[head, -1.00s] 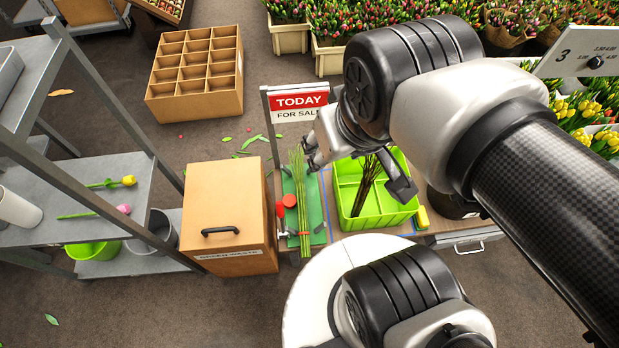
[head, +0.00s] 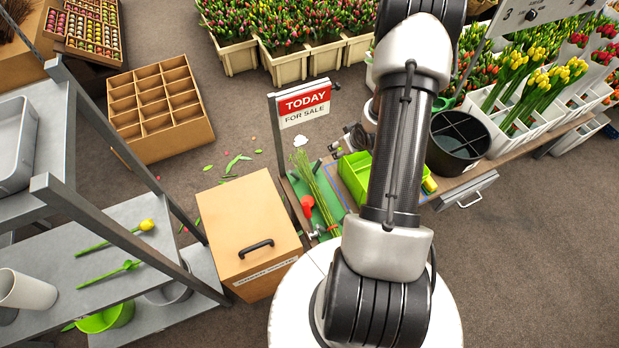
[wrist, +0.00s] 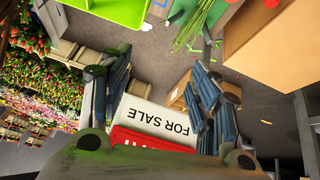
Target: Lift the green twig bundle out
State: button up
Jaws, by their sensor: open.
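The green twig bundle (head: 322,190) lies lengthwise along the green mat (head: 297,192) on the bench, outside the crate. Its lower end is close to my arm. Part of it shows at the top of the wrist view (wrist: 187,28). The bright green crate (head: 354,172) stands just right of it, mostly hidden behind my arm; its contents cannot be seen in the head view. My gripper (wrist: 160,62) is open and empty in the wrist view, its fingers apart over the sign and floor. In the head view it is mostly hidden behind my arm.
The "TODAY FOR SALE" sign (head: 305,104) stands behind the mat and shows between my fingers. A red-handled tool (head: 307,207) lies beside the twigs. A cardboard bin (head: 247,225) stands left, a black bucket (head: 458,143) right. Leaves litter the floor behind.

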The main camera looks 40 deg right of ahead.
jog(key=s+a+f+y, duration=0.1)
jog(key=s+f, duration=0.4)
jog(key=f, duration=0.5)
jog(key=m+t, duration=0.3)
send_near(321, 198)
jog(key=shift+y, duration=0.4)
jog(key=b+x, duration=0.4)
jog(key=x, duration=0.1)
jog(key=shift+d+f+b, duration=0.1)
jog(key=shift+f+b, duration=0.2)
jog(key=shift+b, duration=0.05)
jog(key=b+x, duration=0.1)
jog(key=x, duration=0.1)
jog(key=b+x, duration=0.2)
jog(key=x, duration=0.1)
jog(key=shift+w+d+f, duration=0.15)
jog(key=shift+w+d, duration=0.05)
jog(key=shift+w, duration=0.1)
jog(key=shift+c, duration=0.2)
grip_shut()
